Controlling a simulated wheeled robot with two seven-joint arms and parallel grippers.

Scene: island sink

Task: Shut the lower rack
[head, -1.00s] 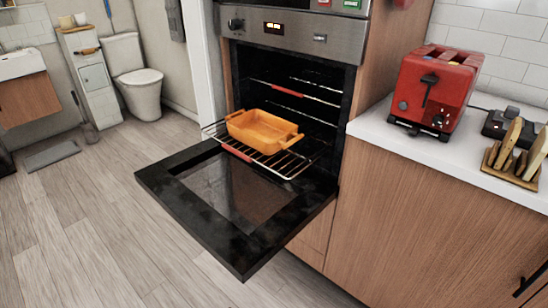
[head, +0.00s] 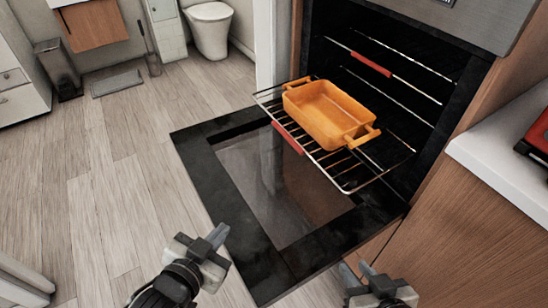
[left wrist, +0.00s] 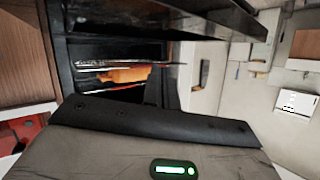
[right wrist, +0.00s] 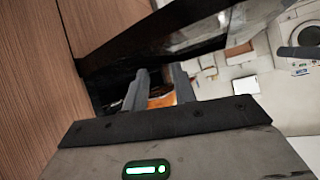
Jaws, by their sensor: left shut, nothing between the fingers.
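The lower rack (head: 352,188) is a wire shelf with a red strip on its front edge, pulled out of the oven above the open door. An orange baking dish (head: 325,112) sits on it. The rack (left wrist: 95,64) and dish (left wrist: 125,75) also show in the left wrist view. My left gripper (head: 217,236) is shut and empty, near the left front edge of the door and apart from the rack. My right gripper (head: 357,268) is open and empty, low near the door's right front corner. In the right wrist view the dish (right wrist: 163,101) shows between its fingers.
The black oven door (head: 205,165) lies folded down below the rack. An upper rack (head: 400,70) with a red strip is inside the oven. A wooden cabinet and white counter (head: 500,150) stand at the right. The floor (head: 90,200) at the left is clear.

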